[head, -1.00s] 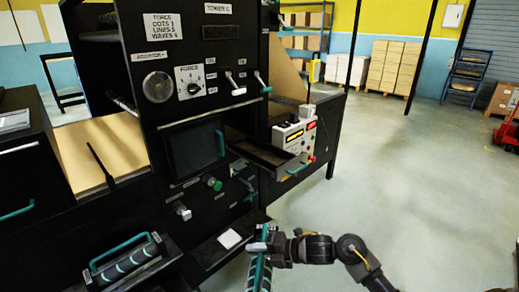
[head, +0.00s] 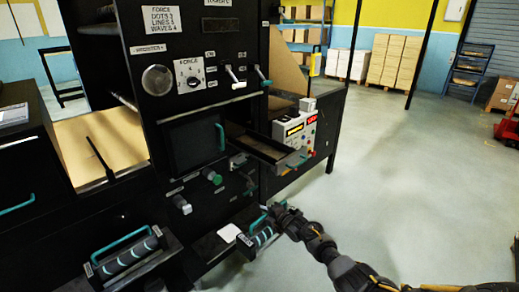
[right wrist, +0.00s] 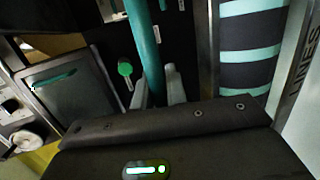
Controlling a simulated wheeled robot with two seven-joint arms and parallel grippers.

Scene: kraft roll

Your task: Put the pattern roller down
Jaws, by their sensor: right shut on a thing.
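The pattern roller (head: 262,237) is a dark cylinder with pale teal bands, low at the right of the machine in the head view. My right gripper (head: 272,209) is above it, shut on its teal handle. My left gripper is not in view.
A second banded roller (head: 130,256) with a teal handle sits at the lower left. An open drawer (head: 268,146) juts out above my right gripper, near a box with red and amber displays (head: 296,128). The floor (head: 400,170) to the right is clear.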

